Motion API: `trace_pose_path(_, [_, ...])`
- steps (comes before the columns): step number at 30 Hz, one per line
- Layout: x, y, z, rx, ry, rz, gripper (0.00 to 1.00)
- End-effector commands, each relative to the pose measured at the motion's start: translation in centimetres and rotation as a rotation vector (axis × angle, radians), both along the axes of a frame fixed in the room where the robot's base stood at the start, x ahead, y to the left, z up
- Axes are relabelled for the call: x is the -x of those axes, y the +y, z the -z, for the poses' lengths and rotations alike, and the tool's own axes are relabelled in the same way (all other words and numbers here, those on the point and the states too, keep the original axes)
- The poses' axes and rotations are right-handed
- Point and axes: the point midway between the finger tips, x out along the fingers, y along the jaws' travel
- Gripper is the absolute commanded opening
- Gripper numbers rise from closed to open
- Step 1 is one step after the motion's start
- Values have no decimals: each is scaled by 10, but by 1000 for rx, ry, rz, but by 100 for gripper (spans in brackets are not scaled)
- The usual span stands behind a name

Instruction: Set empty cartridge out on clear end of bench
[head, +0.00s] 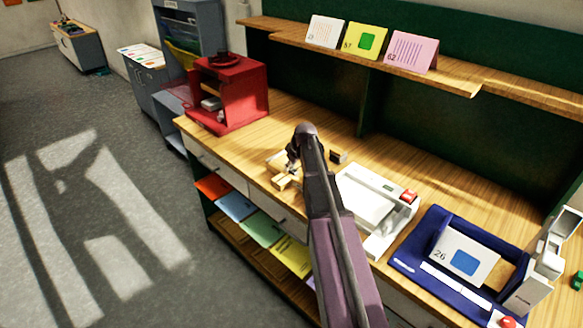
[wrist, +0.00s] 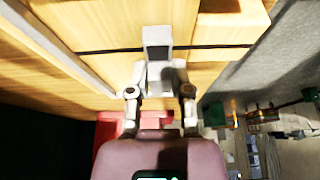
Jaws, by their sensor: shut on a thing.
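My gripper (wrist: 158,92) is shut on a small pale grey piece with a dark opening, taken to be the cartridge (wrist: 157,40). The wrist view shows it upright between the two fingers. In the head view my gripper (head: 291,160) is over the middle of the wooden bench (head: 245,140), partly hidden by my arm. The held cartridge is hard to make out there. I cannot tell whether it touches the bench top. The bare wood lies between the red cabinet and my gripper.
A small tan block (head: 283,182) lies near the front edge by my gripper, and a dark-ended block (head: 338,156) lies behind. An open red cabinet (head: 228,95) stands at the left end. A white device (head: 372,205) and a blue tray (head: 425,282) occupy the right.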

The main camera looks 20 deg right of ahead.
Motion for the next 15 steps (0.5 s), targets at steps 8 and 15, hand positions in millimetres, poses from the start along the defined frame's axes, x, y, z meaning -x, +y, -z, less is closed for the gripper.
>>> trace_pose_path(8, [0, 0, -8, 0, 0, 0, 0])
trace_pose_path(15, [0, 0, -25, 0, 0, 0, 0])
